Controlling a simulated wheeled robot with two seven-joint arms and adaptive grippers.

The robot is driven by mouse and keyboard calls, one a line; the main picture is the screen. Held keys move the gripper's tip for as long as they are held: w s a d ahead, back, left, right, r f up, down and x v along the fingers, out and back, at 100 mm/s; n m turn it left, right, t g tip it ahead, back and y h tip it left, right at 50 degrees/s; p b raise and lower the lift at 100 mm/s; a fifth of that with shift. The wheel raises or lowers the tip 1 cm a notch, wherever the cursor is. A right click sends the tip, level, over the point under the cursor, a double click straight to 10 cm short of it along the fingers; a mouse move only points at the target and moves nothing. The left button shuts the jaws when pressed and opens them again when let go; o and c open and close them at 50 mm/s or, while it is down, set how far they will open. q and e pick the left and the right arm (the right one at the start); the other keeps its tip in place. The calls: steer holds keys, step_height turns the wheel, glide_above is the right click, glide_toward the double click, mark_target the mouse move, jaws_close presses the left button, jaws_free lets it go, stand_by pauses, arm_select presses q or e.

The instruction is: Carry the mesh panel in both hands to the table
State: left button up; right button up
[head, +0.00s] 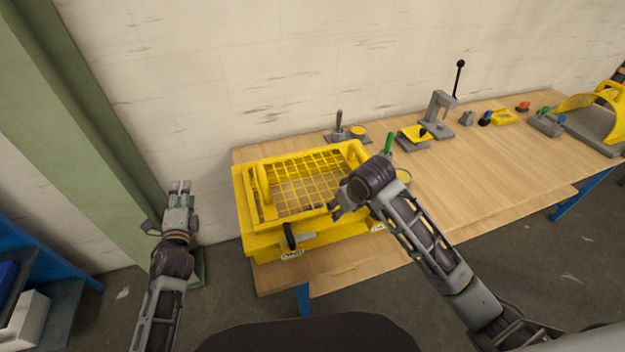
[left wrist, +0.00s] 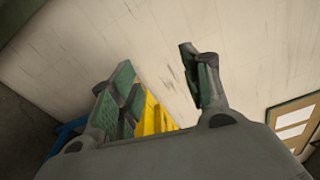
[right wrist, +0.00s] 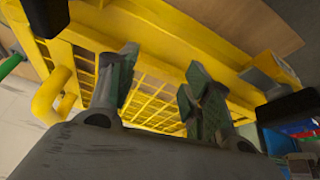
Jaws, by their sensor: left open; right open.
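The yellow mesh panel (head: 300,186), a grid with raised loop handles, lies on a yellow frame (head: 262,243) at the left end of the wooden table (head: 470,180). My left gripper (head: 180,188) is open and empty, left of the panel and clear of the table. In the left wrist view, yellow parts (left wrist: 155,116) show beyond its fingers. My right gripper (head: 340,207) is open at the panel's right side, partly hidden by its own wrist. In the right wrist view the grid (right wrist: 150,98) and a yellow handle (right wrist: 52,96) lie beyond its fingers; I cannot tell whether they touch.
A black-handled clamp (head: 297,238) sits on the frame's front. A grey press (head: 438,112) and small fixtures stand along the table's back. A green column (head: 85,125) and a blue shelf (head: 40,250) are at left. The table's middle right is clear.

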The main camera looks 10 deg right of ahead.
steer(key=shift+h, duration=0.3)
steer(key=w+r, duration=0.1)
steer(key=w, duration=0.1)
steer(key=w+d+r, duration=0.1)
steer(key=w+r, duration=0.1)
steer(key=shift+d+r, duration=0.1)
arm_select(q)
steer(key=w+d+m+t+h, duration=0.1)
steer(key=w+d+m+h, duration=0.45)
steer(key=m, duration=0.85)
arm_select(e)
steer(key=w+d+r, duration=0.2)
steer(key=w+r, duration=0.1)
steer(key=w, duration=0.1)
arm_select(q)
steer(key=s+d+f+m+g+h, duration=0.3)
steer(key=d+f+m+g+h, duration=0.2)
steer(key=m+h, duration=0.4)
steer(key=d+m, duration=0.1)
steer(key=m, duration=0.2)
steer(key=shift+f+g, duration=0.15)
steer(key=shift+g, duration=0.15)
arm_select(e)
steer(key=m+h, duration=0.2)
glide_toward(363, 154)
steer(key=shift+s+v, duration=0.25)
steer(key=shift+v, duration=0.8)
